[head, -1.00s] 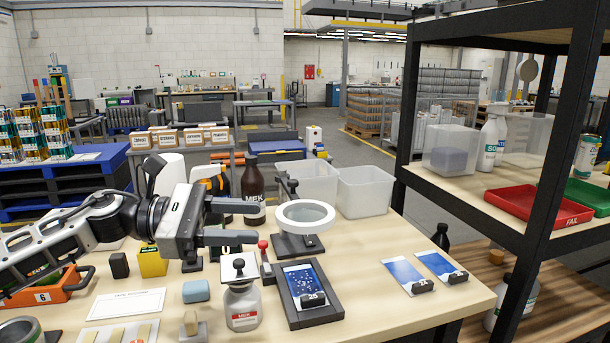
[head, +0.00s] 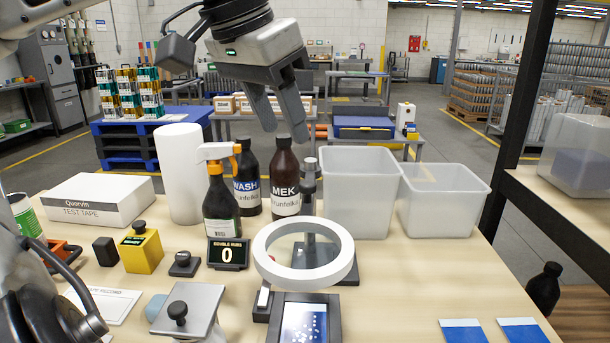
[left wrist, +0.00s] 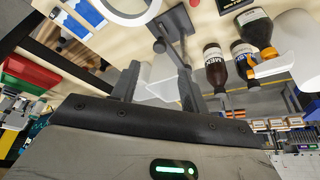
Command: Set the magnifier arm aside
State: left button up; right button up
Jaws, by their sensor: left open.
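The magnifier's white ring (head: 300,281) stands over the front middle of the table, partly above a dark frame holding a blue dotted card (head: 305,322). Its grey post (head: 309,195) rises behind the ring from a dark base. In the left wrist view, the ring (left wrist: 128,21) is at the top, with the post below it. My left gripper (head: 284,134) is open and empty. It points down above and behind the post, near the MEK bottle's top, apart from the magnifier. My right gripper is not in view.
The brown MEK bottle (head: 285,180), WASH bottle (head: 248,180) and spray bottle (head: 221,205) stand left of the post. A counter reading 0 (head: 228,254) is left of the ring. The table right of the ring is mostly clear.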

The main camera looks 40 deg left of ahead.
aim_at(306, 183)
pick_arm(q)
jog(key=x, duration=0.9)
jog(key=shift+w+f, duration=0.1)
jog(key=shift+f, duration=0.1)
jog(key=shift+b, duration=0.3)
grip_shut()
